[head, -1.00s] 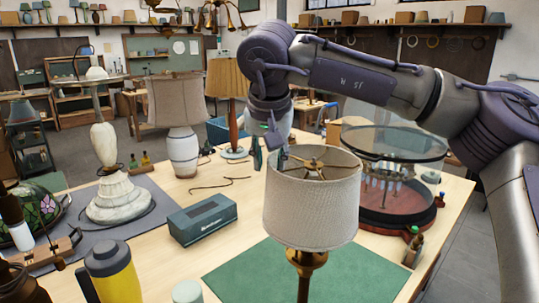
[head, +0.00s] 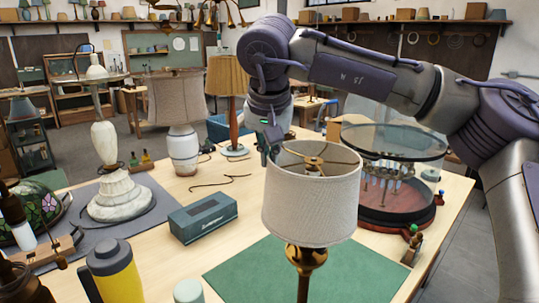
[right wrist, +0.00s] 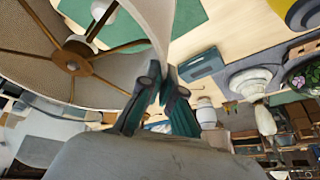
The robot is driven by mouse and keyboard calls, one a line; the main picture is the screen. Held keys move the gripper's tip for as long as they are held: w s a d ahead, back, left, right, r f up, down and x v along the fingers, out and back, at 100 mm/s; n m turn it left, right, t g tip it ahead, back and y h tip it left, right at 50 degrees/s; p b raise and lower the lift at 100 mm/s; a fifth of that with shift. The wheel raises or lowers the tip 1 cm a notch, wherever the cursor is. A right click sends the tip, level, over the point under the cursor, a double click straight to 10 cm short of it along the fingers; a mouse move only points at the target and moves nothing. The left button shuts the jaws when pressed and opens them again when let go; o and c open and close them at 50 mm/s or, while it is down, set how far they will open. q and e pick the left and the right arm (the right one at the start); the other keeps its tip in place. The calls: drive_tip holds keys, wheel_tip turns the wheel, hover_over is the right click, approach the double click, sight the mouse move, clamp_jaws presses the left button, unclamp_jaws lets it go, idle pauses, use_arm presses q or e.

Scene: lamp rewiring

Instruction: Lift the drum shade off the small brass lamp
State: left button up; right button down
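The cream drum shade (head: 311,205) is around the top of the small brass lamp (head: 304,285), whose neck and stem show below it. Brass spokes and a central fitting (head: 314,161) show through its open top. My right gripper (head: 270,152) is at the shade's far left rim, its fingers close together. In the right wrist view, the fingers (right wrist: 160,85) are shut on the edge of the shade (right wrist: 147,25), with the spokes at left. The lamp's base is out of the head view. My left gripper is not in view.
A green mat (head: 250,270) lies under the lamp. A glass-domed case (head: 395,190) stands close at right. A grey-green box (head: 203,218), a yellow flask (head: 113,275) and a white lamp (head: 184,150) stand to the left. Bare table lies between the box and shade.

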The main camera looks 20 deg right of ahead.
wheel_tip(320, 180, up, 14)
drive_tip(key=p, duration=1.1)
drive_tip(key=shift+r, duration=0.15)
